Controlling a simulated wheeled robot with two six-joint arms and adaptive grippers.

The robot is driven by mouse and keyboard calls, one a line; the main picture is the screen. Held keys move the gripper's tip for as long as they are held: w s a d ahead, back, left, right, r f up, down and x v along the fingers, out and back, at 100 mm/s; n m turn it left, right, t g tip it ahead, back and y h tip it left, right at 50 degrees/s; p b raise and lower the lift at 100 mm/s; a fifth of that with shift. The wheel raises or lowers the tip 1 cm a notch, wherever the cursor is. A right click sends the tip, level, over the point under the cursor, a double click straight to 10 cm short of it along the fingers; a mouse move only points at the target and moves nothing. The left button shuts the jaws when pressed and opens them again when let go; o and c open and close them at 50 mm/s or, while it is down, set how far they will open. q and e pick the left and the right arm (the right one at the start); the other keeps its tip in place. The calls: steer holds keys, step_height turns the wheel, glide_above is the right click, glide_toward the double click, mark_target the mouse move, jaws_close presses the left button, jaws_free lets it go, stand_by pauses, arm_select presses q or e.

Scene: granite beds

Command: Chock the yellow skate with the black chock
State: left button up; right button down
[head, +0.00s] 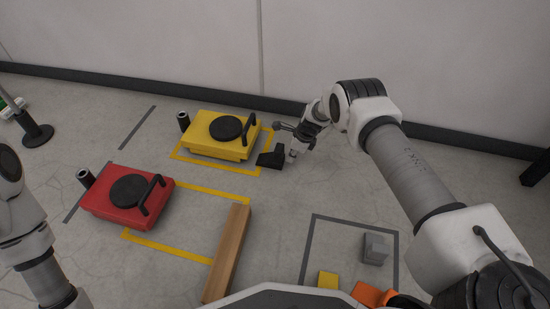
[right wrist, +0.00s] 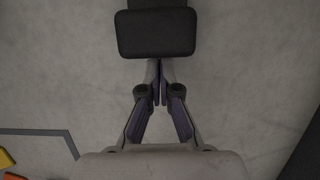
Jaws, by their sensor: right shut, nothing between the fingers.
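The yellow skate (head: 217,134) is a flat yellow block with a black round pad and a black handle, inside a yellow floor outline. The black chock (head: 271,157) lies on the floor at the skate's right side, very close to it; I cannot tell if they touch. My right gripper (head: 293,154) is shut and empty, just right of the chock. In the right wrist view the chock (right wrist: 157,33) lies just ahead of the shut fingertips (right wrist: 158,64). My left arm shows at the left edge, but its gripper is out of view.
A grey block (head: 375,249), a yellow block (head: 328,280) and an orange one (head: 371,294) are at the dark outline. The wall (head: 360,50) is close behind.

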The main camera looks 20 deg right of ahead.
mark_target(283, 149)
steer(key=shift+w+a, duration=0.65)
steer(key=shift+a, duration=0.3)
steer(key=shift+w+a, duration=0.2)
steer(key=shift+a, duration=0.05)
steer(key=shift+w+a, duration=0.85)
steer(key=shift+a, duration=0.25)
arm_select(q)
steer(key=shift+r, duration=0.1)
steer(key=shift+r+p, duration=0.55)
steer(key=shift+p, duration=0.05)
arm_select(e)
steer(key=shift+s+d+r, duration=0.1)
steer(key=shift+s+d, duration=0.4)
steer(key=shift+d, duration=0.15)
steer(key=shift+s+d, duration=0.1)
steer(key=shift+d, duration=0.05)
arm_select(q)
steer(key=shift+s+r, duration=0.15)
steer(key=shift+s, duration=0.1)
arm_select(e)
step_height(283, 149, up, 9)
steer(key=p, duration=0.6)
steer(key=shift+p, duration=0.3)
arm_select(q)
step_height(283, 149, up, 6)
steer(key=s, duration=0.1)
steer(key=shift+s+r+g, duration=0.25)
steer(key=shift+s+g, duration=0.05)
steer(key=shift+s, duration=0.1)
